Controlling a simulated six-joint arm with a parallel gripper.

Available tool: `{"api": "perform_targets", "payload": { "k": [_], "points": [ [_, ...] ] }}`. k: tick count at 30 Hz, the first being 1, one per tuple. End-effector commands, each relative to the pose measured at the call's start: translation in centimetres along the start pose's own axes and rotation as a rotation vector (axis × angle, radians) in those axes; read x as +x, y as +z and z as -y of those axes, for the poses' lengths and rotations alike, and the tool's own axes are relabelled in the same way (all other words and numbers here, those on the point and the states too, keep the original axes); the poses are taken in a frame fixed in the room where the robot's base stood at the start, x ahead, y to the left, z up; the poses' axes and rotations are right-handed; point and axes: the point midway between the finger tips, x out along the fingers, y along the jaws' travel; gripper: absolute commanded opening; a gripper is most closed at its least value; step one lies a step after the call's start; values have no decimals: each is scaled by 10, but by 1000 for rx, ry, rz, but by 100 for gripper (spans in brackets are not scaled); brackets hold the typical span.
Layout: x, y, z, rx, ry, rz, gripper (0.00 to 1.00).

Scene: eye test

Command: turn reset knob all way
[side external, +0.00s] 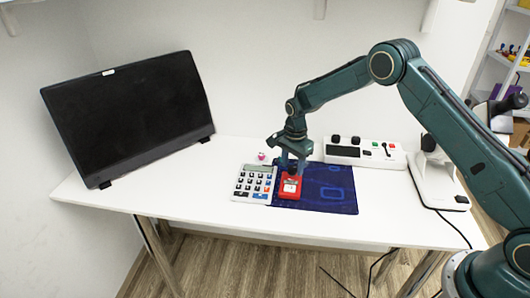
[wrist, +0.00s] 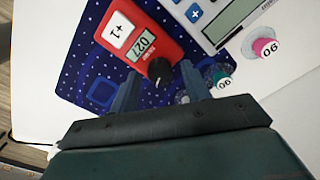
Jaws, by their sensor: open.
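A red counter (side external: 290,188) lies on the dark blue mat, right of the calculator. In the wrist view the red counter (wrist: 124,22) shows a white +1 button (wrist: 118,29) and a display (wrist: 145,43) that seems to read 027. Its black knob (wrist: 158,71), with a pale mark, sits at the end near my gripper. My gripper (wrist: 160,75) is open, with one finger on each side of the knob in that view. I cannot tell whether the fingers touch it. In the side view my gripper (side external: 291,164) is over the counter's far end and largely hides the knob.
A calculator (side external: 254,184) stands close left of the counter. A white control box (side external: 365,152) with knobs and a lever is behind the mat (side external: 335,190). A pink-topped piece (wrist: 265,47) and a teal one (wrist: 221,78) are near my gripper. A black monitor (side external: 130,115) stands left.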

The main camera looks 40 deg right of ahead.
Motion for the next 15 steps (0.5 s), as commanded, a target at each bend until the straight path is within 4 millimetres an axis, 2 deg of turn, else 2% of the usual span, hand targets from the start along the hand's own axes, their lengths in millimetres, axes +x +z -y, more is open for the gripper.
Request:
{"api": "perform_targets", "payload": {
  "k": [15],
  "points": [
    [-30,0,0,0,-1,0,47]
  ]
}}
